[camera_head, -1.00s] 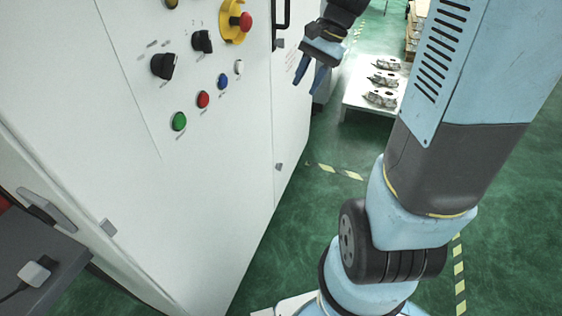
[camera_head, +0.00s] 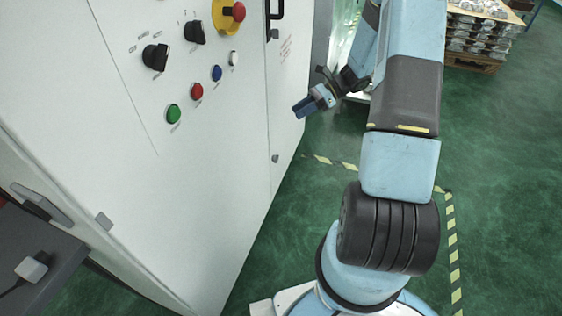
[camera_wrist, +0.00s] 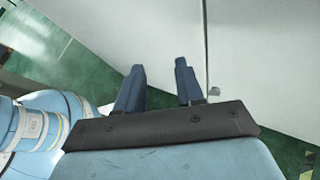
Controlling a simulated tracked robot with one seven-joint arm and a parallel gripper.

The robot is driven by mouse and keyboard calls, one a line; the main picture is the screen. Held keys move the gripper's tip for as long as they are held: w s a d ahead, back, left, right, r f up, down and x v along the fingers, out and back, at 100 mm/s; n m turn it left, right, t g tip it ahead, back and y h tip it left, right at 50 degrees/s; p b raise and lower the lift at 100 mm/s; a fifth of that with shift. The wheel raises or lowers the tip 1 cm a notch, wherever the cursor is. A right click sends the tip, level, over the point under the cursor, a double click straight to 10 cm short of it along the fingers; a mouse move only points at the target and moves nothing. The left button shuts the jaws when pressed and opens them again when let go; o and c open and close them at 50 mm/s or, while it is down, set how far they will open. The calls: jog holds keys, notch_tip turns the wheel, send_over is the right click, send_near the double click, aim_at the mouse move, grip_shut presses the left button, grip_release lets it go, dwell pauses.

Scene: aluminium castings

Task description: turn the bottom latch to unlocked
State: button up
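The bottom latch (camera_head: 276,158) is a small grey piece low on the white cabinet's panel edge. A small grey piece that looks like it (camera_wrist: 214,91) shows in the wrist view, just right of the right finger, on a dark seam. Its turned position is too small to tell. My gripper (camera_head: 301,107) is above and right of the latch in the head view, apart from it, with its blue fingers pointing left towards the cabinet. In the wrist view my gripper (camera_wrist: 160,68) has its fingers apart with nothing between them.
The white cabinet (camera_head: 215,200) carries knobs, coloured buttons and a red emergency stop (camera_head: 238,12). A black handle (camera_head: 273,18) is above the latch. A grey side table (camera_head: 40,265) stands at lower left. Green floor with striped tape (camera_head: 330,162) lies right of the cabinet.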

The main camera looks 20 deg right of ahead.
jog(key=w+d+f+m+t+y, duration=0.15)
jog(key=f+m, duration=0.25)
jog(key=f, duration=0.4)
jog(key=d+f+m+t+y, duration=0.1)
jog(key=d+f+m+t, duration=0.25)
jog(key=f, duration=0.45)
jog(key=m+t, duration=0.6)
jog(key=m, duration=0.4)
send_near(275, 159)
jog(key=x, duration=0.7)
jog(key=shift+w+f, duration=0.2)
jog(key=shift+w, duration=0.05)
jog(key=shift+d+n+h, duration=0.15)
jog(key=shift+n+h, duration=0.1)
grip_shut()
